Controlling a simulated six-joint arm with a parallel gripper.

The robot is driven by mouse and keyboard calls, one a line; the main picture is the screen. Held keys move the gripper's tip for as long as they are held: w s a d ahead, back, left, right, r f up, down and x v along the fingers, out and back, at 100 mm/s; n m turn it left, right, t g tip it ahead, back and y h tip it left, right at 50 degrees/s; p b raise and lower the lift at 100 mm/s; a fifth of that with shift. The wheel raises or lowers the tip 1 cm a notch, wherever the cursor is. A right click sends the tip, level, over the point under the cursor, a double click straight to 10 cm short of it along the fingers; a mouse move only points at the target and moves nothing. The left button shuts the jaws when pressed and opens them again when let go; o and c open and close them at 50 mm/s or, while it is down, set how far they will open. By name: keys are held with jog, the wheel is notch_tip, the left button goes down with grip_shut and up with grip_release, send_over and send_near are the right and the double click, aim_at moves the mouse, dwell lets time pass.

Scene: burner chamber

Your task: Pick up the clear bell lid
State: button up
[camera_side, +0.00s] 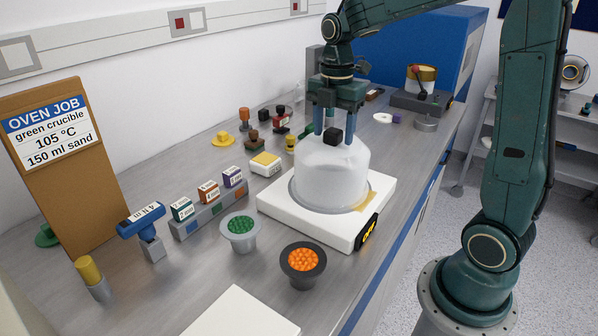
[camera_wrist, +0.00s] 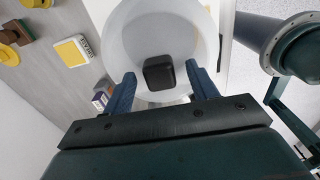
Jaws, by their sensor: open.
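The clear bell lid (camera_side: 330,177) is a frosted, see-through dome with a black block-shaped knob (camera_side: 333,136) on top. It stands upright on a white square base unit (camera_side: 278,208) with a lit display on its front corner. My gripper (camera_side: 335,138) is above the dome, pointing down, with its two fingers on either side of the knob. In the wrist view the knob (camera_wrist: 158,73) shows between and just ahead of the open fingers (camera_wrist: 166,85), with gaps on both sides. The dome (camera_wrist: 128,35) fills the middle of that view.
A green-filled cup (camera_side: 240,229) and an orange-filled cup (camera_side: 303,262) stand in front of the base unit. A rack of labelled blocks (camera_side: 208,212), a blue-handled tool (camera_side: 143,226) and a sign board (camera_side: 62,165) are at left. Several small items stand behind.

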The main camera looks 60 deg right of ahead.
grip_shut()
dwell(0.3)
jog(key=shift+r, duration=0.15)
notch_tip(320, 180, up, 20)
dwell(1.0)
dwell(0.5)
